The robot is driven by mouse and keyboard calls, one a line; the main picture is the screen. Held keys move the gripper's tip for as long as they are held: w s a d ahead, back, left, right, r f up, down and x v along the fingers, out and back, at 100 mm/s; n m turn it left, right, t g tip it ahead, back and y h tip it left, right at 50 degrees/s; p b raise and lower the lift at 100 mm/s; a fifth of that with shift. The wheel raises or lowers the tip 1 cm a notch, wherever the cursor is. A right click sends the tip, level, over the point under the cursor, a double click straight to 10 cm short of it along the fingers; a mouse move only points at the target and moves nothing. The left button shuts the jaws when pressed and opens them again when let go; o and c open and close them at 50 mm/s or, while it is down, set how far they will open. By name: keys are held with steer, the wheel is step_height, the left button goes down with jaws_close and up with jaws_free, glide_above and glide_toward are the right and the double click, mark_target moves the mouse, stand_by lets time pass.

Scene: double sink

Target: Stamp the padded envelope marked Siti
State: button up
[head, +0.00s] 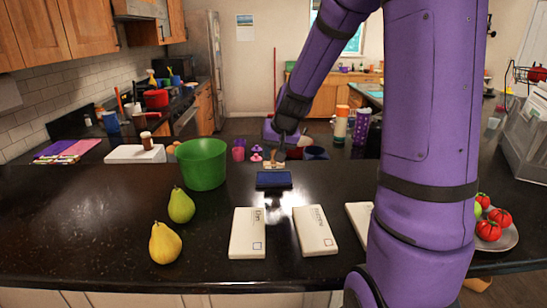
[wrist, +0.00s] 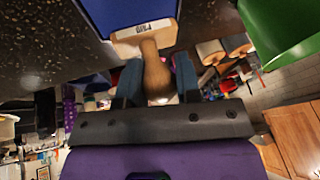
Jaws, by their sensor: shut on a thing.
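My gripper (head: 276,150) is shut on the wooden handle of a stamp (wrist: 145,45), which also shows in the head view (head: 273,164).
A green pot (head: 202,164), a green pear (head: 181,206) and a yellow pear (head: 165,243) stand left of the envelopes. A plate (head: 507,240) of tomatoes (head: 488,230) is at the right. The counter between pad and envelopes is clear.

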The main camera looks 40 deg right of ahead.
steer(key=shift+r, duration=1.85)
